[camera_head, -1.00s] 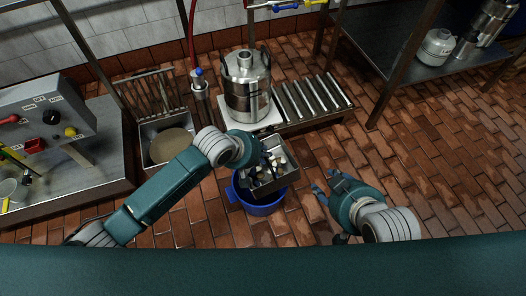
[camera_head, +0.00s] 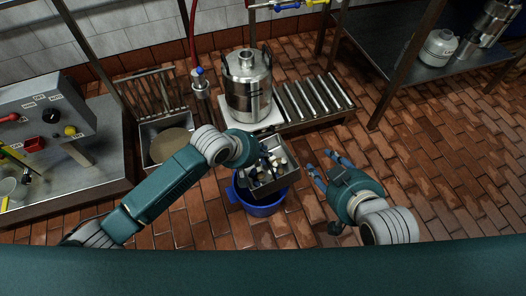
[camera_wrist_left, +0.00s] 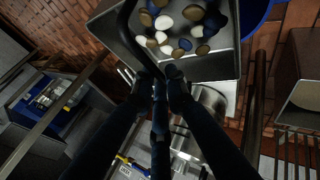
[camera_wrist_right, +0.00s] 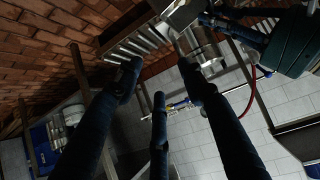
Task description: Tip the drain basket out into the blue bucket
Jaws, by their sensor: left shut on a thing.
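The drain basket (camera_head: 277,181) is a grey metal box holding several white, brown and dark blue pieces. It is over the blue bucket (camera_head: 258,208) on the brick floor and hides much of the bucket's opening. My left gripper (camera_head: 264,160) is shut on the basket's dark handle at its far side. The left wrist view shows the fingers (camera_wrist_left: 160,88) at the handle, the basket (camera_wrist_left: 216,66) with its pieces inside, and part of the bucket (camera_wrist_left: 254,14). My right gripper (camera_head: 318,168) is open and empty, to the right of the basket; its spread fingers (camera_wrist_right: 160,85) show in the right wrist view.
A metal keg (camera_head: 248,92) stands on a pale plate beside a roller conveyor (camera_head: 314,100) behind the bucket. A floor drain box (camera_head: 168,143) with a raised grate is at left. A control bench (camera_head: 75,165) is further left. Brick floor at right is clear.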

